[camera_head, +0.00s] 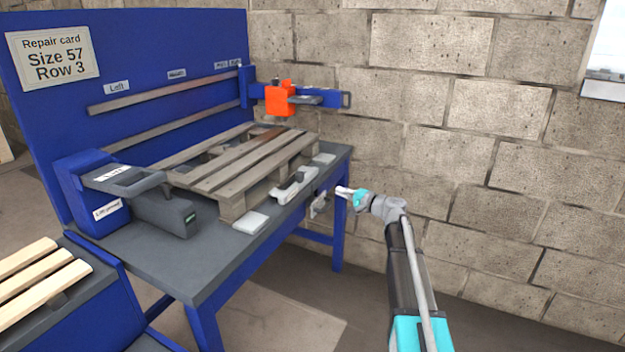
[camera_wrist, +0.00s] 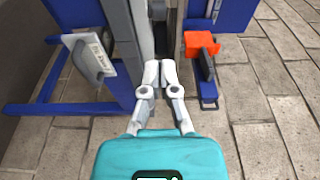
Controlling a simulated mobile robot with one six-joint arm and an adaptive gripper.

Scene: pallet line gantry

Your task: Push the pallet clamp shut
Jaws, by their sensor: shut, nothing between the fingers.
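A weathered wooden pallet (camera_head: 245,165) lies on the grey bench top (camera_head: 215,262). A light grey part with a dark opening (camera_head: 293,186), which looks like the pallet clamp, sits at the bench's front edge beside the pallet. A small grey plate-like part (camera_head: 320,204) hangs just below that edge; a similar plate (camera_wrist: 92,60) shows left of my fingers in the wrist view. I cannot tell whether the clamp is open or shut. My gripper (camera_head: 343,191) is shut and empty, just off the bench's front right corner. Its fingertips (camera_wrist: 160,66) are together. Any contact is unclear.
A blue arm (camera_head: 330,98) with an orange block (camera_head: 281,98) stands at the bench's back right. A blue back panel (camera_head: 175,50) rises behind. A block wall (camera_head: 500,140) is at the right.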

